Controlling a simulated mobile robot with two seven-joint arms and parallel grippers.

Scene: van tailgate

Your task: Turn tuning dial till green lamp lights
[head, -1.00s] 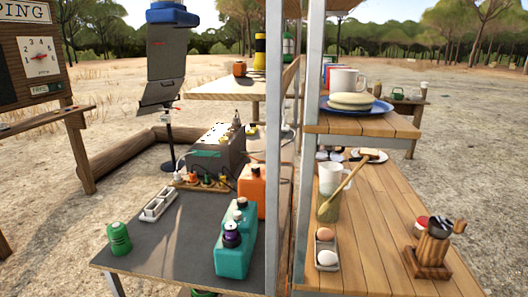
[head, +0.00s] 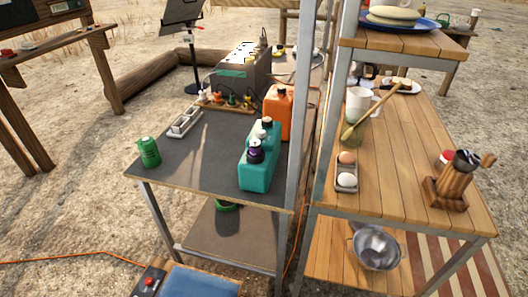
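I cannot make out a tuning dial or a lit green lamp for certain. A dark grey box (head: 242,72) with a green patch on its front and small knobs on top stands at the back of the dark table; it is too small to tell whether it carries the dial. Neither of my grippers is in the head view.
The dark table (head: 205,165) holds a green canister (head: 149,153), a white tray (head: 185,124), a teal jug (head: 258,170) and an orange jug (head: 277,113). A wooden shelf table (head: 400,150) stands right. An orange cord (head: 70,257) crosses the sandy ground at left.

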